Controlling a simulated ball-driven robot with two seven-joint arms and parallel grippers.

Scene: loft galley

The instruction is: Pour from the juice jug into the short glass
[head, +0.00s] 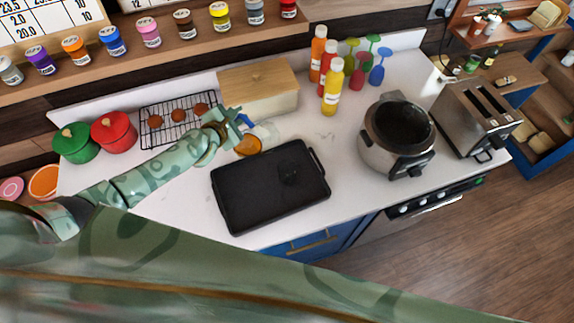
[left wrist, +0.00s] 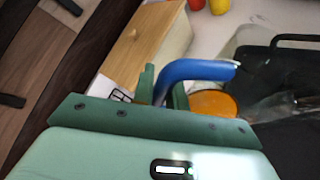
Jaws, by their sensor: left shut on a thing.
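The juice jug (head: 264,132) is clear, with orange juice low inside and a blue handle. It stands or hangs just behind the black tray's left end; I cannot tell whether its base touches the counter. My left gripper (head: 238,121) is shut on the blue handle, which also shows between the fingers in the left wrist view (left wrist: 196,70). The juice (left wrist: 213,104) shows to the right of the fingers there. A faint clear shape, probably the short glass (head: 290,173), is on the black tray (head: 245,200); it also shows in the left wrist view (left wrist: 277,106). My right gripper is out of view.
A wooden-lidded box (head: 260,88) stands close behind the jug. A cooling rack (head: 165,124) and red pot (head: 114,131) are left. Sauce bottles (head: 331,88), a steel cooker (head: 397,140) and a toaster (head: 480,112) are right. Clear counter lies between tray and cooker.

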